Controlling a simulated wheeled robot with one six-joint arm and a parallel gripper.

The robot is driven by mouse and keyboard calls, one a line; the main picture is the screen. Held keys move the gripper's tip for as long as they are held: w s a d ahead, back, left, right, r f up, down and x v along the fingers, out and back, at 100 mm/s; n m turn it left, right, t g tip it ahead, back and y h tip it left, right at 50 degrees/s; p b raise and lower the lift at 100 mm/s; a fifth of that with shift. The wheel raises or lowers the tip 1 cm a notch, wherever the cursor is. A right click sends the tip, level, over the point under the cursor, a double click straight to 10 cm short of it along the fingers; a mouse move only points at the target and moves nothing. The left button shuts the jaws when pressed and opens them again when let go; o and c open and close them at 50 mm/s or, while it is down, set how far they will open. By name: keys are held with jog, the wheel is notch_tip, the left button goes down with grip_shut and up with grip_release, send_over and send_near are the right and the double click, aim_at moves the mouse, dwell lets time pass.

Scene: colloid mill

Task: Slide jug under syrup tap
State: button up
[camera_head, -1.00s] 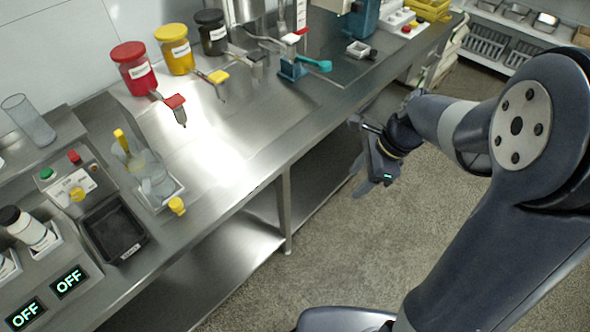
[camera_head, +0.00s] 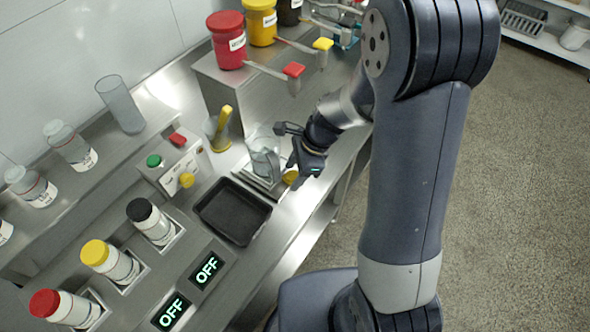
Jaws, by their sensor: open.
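A clear jug (camera_head: 264,160) stands on a small square metal plate at the counter's front part. My gripper (camera_head: 284,146) is open beside the jug, on its right side, with its fingers pointing toward it. I cannot tell whether they touch. The red container (camera_head: 228,38) and yellow container (camera_head: 261,20) stand on a raised steel shelf at the back. Each has a spout and lever reaching forward; the red lever (camera_head: 293,70) and yellow lever (camera_head: 322,44) show. A dark container (camera_head: 289,10) is partly cut off at the top.
A black tray (camera_head: 232,211) lies left of the jug. A yellow-handled tool (camera_head: 221,128) stands behind it. A control box (camera_head: 172,168), capped bottles and a clear cylinder (camera_head: 120,104) stand to the left. Open floor lies right.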

grip_shut()
dwell(0.4)
jog(key=shift+w, duration=0.1)
